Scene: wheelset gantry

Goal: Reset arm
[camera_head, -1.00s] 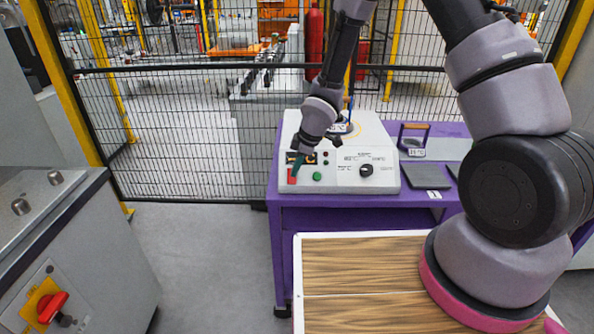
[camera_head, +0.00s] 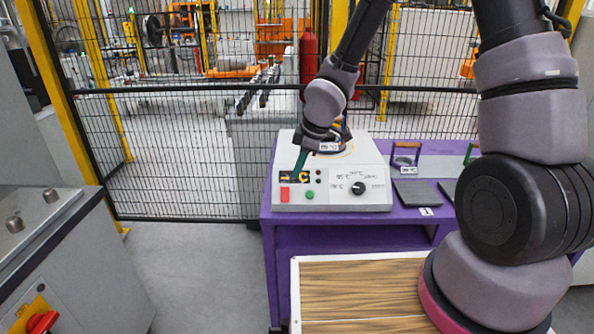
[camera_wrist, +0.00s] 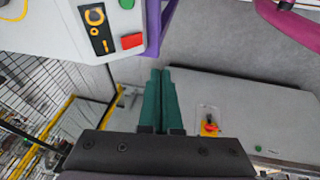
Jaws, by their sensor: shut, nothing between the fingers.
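My arm reaches from the right over the purple table in the head view. My gripper (camera_head: 299,168) points down in front of the sloped panel of the white control box (camera_head: 330,204). In the wrist view its two green fingers (camera_wrist: 160,80) are together and empty. In the wrist view the box's red button (camera_wrist: 132,41) lies beyond and left of the fingertips. I cannot tell the exact gap to the box.
The purple table (camera_head: 405,219) also holds dark plates (camera_head: 416,192) and a handled block (camera_head: 405,160). A wood-topped surface (camera_head: 360,290) stands in front. A grey cabinet with a red switch (camera_head: 42,322) is at left. A mesh fence (camera_head: 180,150) closes the back.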

